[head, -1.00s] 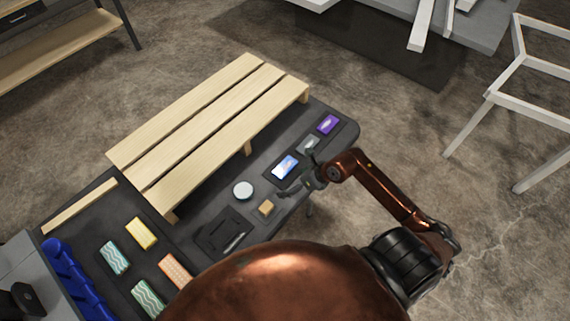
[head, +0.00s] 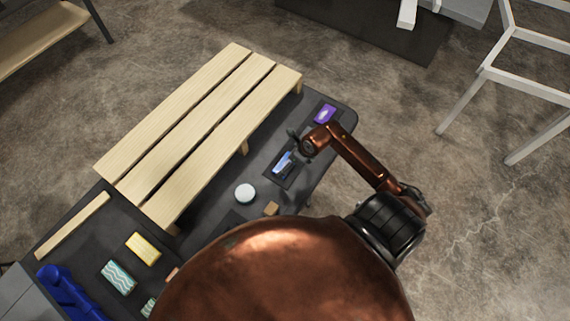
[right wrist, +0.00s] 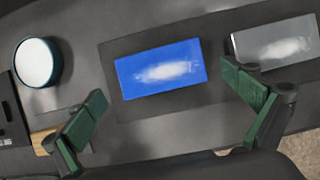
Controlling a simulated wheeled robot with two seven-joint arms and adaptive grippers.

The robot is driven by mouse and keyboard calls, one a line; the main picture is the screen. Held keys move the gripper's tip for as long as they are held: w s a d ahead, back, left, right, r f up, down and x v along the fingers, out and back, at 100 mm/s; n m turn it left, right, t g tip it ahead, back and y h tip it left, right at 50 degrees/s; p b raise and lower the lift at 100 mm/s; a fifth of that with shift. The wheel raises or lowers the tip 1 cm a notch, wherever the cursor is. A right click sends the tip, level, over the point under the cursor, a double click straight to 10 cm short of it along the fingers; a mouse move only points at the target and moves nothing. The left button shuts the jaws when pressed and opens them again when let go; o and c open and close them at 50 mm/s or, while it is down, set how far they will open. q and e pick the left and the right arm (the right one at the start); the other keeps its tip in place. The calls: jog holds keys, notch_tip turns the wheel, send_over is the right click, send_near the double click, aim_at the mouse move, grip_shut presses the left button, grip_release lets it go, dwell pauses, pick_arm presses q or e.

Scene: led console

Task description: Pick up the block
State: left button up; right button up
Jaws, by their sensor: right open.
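A blue block (head: 283,164) with a white smear on top lies on a dark pad on the table, partly covered by my right gripper in the head view. In the right wrist view the blue block (right wrist: 160,72) lies flat between the spread fingers, a little beyond the tips. My right gripper (right wrist: 168,92) is open and empty, with green finger pads; it also shows in the head view (head: 291,147). A grey block (right wrist: 276,42) with a similar smear is partly behind the right-hand finger. My left gripper is not in view.
A purple block (head: 325,114) lies near the table's far corner. A white round button (head: 245,193) and a tan block (head: 271,208) are nearer. A slatted wooden rack (head: 200,125) stands to the left. Yellow (head: 143,248) and teal (head: 118,276) patterned blocks lie at lower left.

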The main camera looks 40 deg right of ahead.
jog(key=shift+x, duration=0.8)
jog(key=shift+w+f, duration=0.25)
jog(key=shift+f, duration=0.25)
jog(key=c, duration=0.7)
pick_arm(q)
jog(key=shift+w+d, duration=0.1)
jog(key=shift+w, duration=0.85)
pick_arm(e)
jog(key=c, duration=0.5)
